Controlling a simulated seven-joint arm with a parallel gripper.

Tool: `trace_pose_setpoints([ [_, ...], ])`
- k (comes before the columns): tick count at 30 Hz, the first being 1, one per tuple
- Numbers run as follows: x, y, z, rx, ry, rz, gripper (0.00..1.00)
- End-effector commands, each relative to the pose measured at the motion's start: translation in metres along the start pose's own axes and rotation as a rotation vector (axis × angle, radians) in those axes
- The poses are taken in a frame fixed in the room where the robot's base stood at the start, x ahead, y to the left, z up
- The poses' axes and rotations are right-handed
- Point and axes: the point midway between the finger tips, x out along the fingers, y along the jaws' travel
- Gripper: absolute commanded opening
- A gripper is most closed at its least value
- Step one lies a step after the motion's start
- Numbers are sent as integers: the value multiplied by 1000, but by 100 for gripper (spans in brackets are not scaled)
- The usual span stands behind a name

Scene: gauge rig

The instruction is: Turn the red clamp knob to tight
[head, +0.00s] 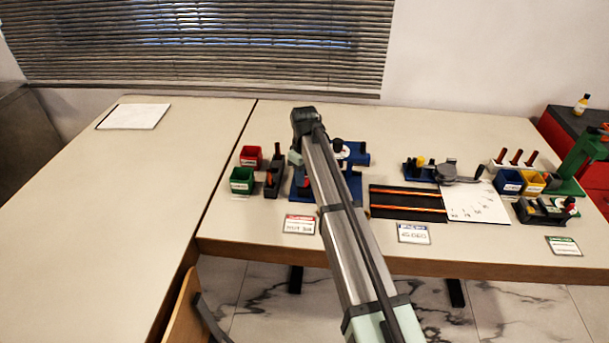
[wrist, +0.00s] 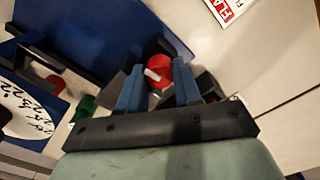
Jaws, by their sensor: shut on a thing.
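The red clamp knob (wrist: 158,73), with a pale bar across its top, shows in the wrist view. It sits between the two blue fingers of my gripper (wrist: 158,90), which is shut on it. In the head view my own arm covers the knob and the gripper. The blue gauge rig (head: 354,183) shows on both sides of the arm in the head view. Its blue plate (wrist: 75,35) also fills the upper left of the wrist view. Whether the knob is tight or loose cannot be told.
A white dial (wrist: 22,105) and a green part (wrist: 86,104) lie left of the fingers in the wrist view. Red (head: 251,157) and green bins (head: 242,180) stand left of the rig. A black mat (head: 407,203) lies to its right. The left table is mostly clear.

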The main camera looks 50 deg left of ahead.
Motion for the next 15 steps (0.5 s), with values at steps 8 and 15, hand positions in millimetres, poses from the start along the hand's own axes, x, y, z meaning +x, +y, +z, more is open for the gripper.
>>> trace_pose_setpoints([
  [8, 0, 0, 0, 26, 0, 0, 3],
  [15, 0, 0, 0, 148, 0, 0, 3],
])
